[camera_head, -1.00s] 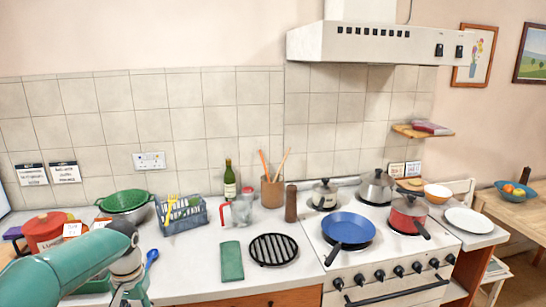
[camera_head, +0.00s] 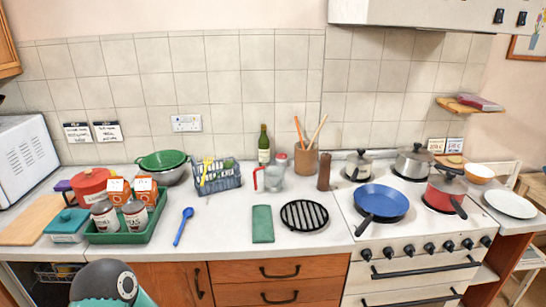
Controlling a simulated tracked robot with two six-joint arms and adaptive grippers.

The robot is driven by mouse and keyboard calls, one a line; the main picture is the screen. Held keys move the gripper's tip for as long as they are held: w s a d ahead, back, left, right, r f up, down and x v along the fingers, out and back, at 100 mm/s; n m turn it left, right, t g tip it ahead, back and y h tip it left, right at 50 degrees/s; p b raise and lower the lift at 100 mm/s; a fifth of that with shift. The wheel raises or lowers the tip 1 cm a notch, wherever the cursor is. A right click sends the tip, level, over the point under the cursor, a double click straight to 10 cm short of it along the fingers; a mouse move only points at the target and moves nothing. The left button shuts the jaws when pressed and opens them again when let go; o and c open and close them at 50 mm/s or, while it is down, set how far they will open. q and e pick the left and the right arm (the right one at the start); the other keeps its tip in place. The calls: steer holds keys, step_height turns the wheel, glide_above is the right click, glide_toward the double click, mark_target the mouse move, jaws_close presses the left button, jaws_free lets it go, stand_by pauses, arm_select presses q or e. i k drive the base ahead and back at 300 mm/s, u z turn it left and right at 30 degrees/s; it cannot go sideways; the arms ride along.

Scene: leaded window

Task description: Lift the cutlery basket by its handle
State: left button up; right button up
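The cutlery basket, a blue-grey slatted basket (camera_head: 222,183), stands upright on the white counter near the tiled wall. Yellow and green items stick up out of it. I cannot make out its handle clearly among them. A teal part of my arm with a dark round cap shows at the bottom left edge, well below and left of the basket. No gripper fingers of either hand show.
A glass jug with a red handle (camera_head: 270,179) stands close right of the basket, and a green colander (camera_head: 162,160) close left. A blue spoon (camera_head: 183,226) and green cloth (camera_head: 262,224) lie in front. A green tray (camera_head: 100,238) holds jars and cartons.

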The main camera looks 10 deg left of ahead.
mark_target(228, 183)
steer(key=u, duration=0.45)
steer(key=i, duration=1.25)
steer(key=z, duration=0.45)
